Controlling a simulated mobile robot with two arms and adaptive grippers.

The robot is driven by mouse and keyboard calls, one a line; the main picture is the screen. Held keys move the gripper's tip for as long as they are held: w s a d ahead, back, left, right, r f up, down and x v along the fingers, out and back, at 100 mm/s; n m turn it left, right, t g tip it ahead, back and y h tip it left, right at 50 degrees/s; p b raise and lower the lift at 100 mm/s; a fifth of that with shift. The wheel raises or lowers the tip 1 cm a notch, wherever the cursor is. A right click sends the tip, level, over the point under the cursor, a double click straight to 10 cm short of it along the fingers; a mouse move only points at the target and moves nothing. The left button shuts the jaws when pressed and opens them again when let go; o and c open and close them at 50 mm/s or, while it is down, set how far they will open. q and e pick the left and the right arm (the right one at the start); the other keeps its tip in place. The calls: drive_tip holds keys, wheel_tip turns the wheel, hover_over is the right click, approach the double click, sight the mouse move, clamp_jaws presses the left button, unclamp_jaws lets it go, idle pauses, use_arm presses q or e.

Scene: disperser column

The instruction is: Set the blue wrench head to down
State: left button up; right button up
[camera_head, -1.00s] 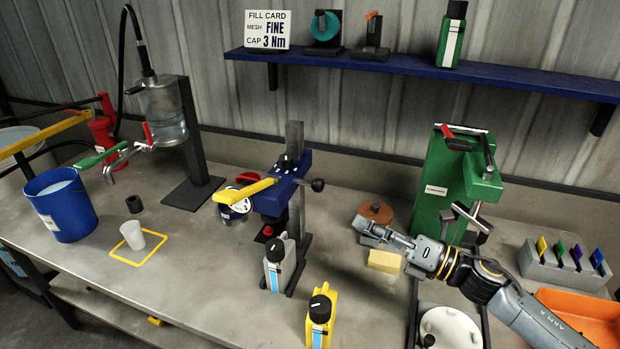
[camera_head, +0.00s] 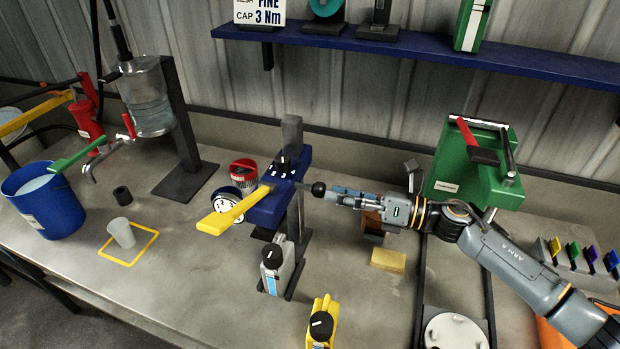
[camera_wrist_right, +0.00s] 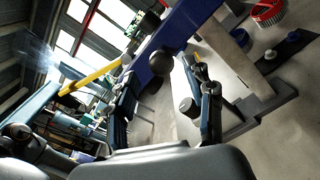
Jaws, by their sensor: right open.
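The blue wrench head (camera_head: 268,206) sits on a dark upright stand, with a yellow handle (camera_head: 232,211) reaching to the left and a black ball knob (camera_head: 318,189) at its right side. My right gripper (camera_head: 338,194) is level with the knob, just to its right. In the right wrist view, its fingers are open (camera_wrist_right: 166,95), and the black ball (camera_wrist_right: 162,62) shows between and beyond them, in front of the blue head (camera_wrist_right: 184,28). I cannot tell whether the fingers touch the ball. My left gripper is out of view.
A grey bottle (camera_head: 276,266) and a yellow bottle (camera_head: 321,325) stand in front of the blue head. A red-rimmed jar (camera_head: 243,172) is behind it. A green press (camera_head: 470,170) is at the right, behind my right arm. A yellow block (camera_head: 388,260) lies below the arm.

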sight(311, 188)
drive_tip(key=p+x, duration=0.2)
drive_tip(key=x, duration=0.4)
drive_tip(key=shift+w+a, duration=0.15)
drive_tip(key=shift+a, duration=0.05)
drive_tip(key=shift+w+a+f, duration=0.1)
drive_tip(key=shift+a, duration=0.05)
drive_tip(key=c, duration=0.7)
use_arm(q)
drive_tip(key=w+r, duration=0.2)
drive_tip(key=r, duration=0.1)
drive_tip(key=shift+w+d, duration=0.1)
use_arm(e)
clamp_jaws()
